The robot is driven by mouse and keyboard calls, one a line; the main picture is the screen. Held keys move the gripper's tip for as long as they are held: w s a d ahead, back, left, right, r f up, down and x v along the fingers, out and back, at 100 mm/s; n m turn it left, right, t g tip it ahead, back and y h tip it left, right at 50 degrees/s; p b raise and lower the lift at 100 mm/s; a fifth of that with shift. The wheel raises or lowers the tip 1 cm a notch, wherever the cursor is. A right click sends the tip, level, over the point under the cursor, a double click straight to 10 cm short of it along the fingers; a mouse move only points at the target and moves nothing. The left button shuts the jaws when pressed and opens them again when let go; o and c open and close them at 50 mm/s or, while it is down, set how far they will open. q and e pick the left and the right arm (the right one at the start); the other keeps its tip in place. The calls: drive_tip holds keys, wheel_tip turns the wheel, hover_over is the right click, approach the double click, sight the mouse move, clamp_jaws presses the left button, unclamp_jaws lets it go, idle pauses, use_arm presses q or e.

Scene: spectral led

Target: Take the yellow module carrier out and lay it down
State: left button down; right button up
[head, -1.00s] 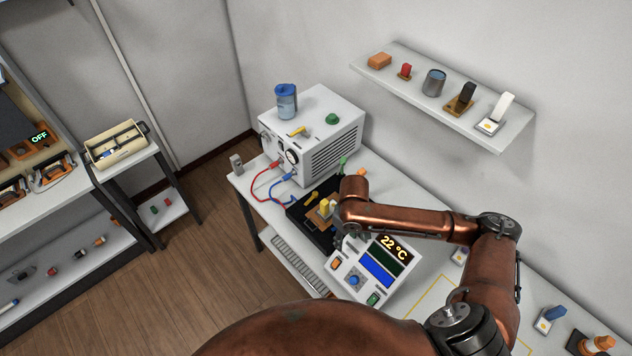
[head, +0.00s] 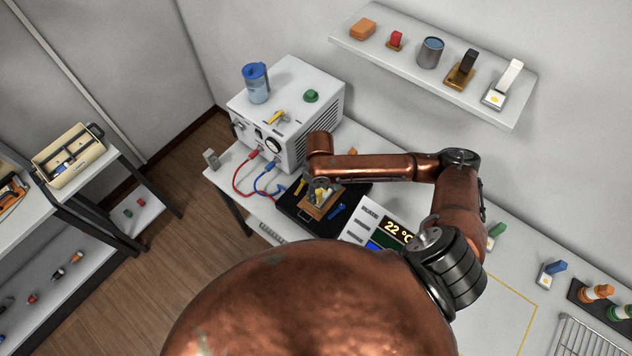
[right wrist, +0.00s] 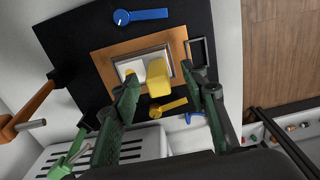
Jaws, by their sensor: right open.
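The yellow module carrier (right wrist: 158,76) is a small yellow block in a silver-rimmed slot on an orange-brown fixture (right wrist: 112,68). A pale piece sits beside it in the slot. In the head view the carrier (head: 320,196) is partly hidden by my right gripper (head: 322,186), which is over the fixture. In the right wrist view my right gripper (right wrist: 160,82) is open, with one green finger on each side of the carrier. Whether the fingers touch it, I cannot tell. My left gripper is not in view.
The fixture is on a black plate (right wrist: 210,62) with a blue lever (right wrist: 138,16) and a yellow lever (right wrist: 168,106). A white power box (head: 286,110) stands behind left with red and blue cables. A panel reading 22 °C (head: 385,228) is to the right. A shelf (head: 415,80) hangs above.

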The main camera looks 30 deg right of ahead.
sight(317, 192)
drive_tip(key=f, duration=0.1)
drive_tip(key=w+f, duration=0.1)
drive_tip(key=f, duration=0.1)
drive_tip(key=shift+w+f, duration=0.35)
drive_tip(key=shift+f, duration=0.15)
drive_tip(key=shift+s+f, duration=0.1)
drive_tip(key=shift+s, duration=0.3)
drive_tip(key=shift+w+f, duration=0.1)
drive_tip(key=shift+w, duration=0.1)
drive_tip(key=shift+c, duration=1.3)
drive_tip(key=shift+s, duration=0.1)
drive_tip(key=c, duration=0.5)
drive_tip(key=shift+c, duration=1.3)
clamp_jaws()
drive_tip(key=shift+o, duration=1.7)
unclamp_jaws()
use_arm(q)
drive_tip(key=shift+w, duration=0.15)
use_arm(e)
clamp_jaws()
